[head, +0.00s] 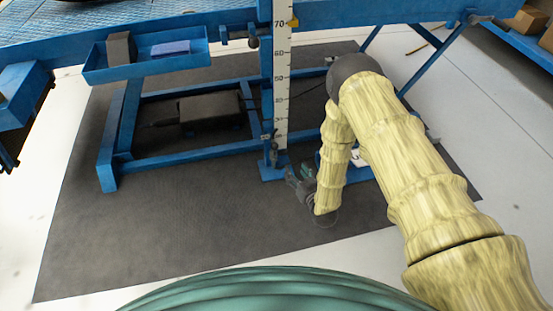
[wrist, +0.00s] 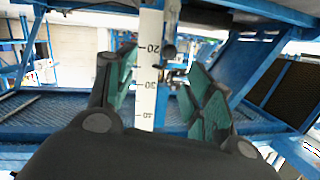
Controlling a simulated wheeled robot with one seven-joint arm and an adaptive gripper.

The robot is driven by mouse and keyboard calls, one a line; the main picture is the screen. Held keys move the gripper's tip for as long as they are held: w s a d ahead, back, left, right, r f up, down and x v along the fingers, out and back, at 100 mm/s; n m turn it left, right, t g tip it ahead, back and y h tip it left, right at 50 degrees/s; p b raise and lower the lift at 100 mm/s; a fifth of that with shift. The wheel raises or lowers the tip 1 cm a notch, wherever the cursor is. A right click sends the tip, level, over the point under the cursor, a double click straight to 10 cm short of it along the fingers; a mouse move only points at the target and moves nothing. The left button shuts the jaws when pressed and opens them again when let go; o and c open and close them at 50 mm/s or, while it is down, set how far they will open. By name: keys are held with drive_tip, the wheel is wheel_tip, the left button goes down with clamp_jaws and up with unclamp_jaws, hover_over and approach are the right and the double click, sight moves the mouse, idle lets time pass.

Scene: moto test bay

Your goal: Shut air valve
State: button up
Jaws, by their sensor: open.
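A small dark fitting with a lever-like part, which looks like the air valve (head: 271,143), sits low on the blue post beside the white scale. In the wrist view a small metal and dark fitting (wrist: 174,77) shows just right of the scale, between my fingers; its handle position is too small to tell. My gripper (head: 299,177) is low over the dark mat, in front of the post foot and below the fitting. In the wrist view my gripper (wrist: 157,95) is open, its teal-padded fingers spread either side of the scale and fitting, with nothing held.
The white scale (head: 282,80) runs up the blue post, with a yellow pointer (head: 294,22) high on it. A blue lift frame (head: 185,158) stands left, around a dark box (head: 209,112). A blue tray (head: 150,62) hangs above. The dark mat (head: 170,235) is clear in front.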

drive_tip(key=w+a+f+t+y+b, duration=0.1)
drive_tip(key=w+a+f+b, duration=0.1)
drive_tip(key=w+a+b, duration=0.5)
drive_tip(key=w, duration=0.6)
drive_tip(key=shift+w+a+t+y, duration=0.2)
drive_tip(key=shift+a+t+y, duration=0.1)
drive_tip(key=shift+t+y, duration=0.1)
clamp_jaws()
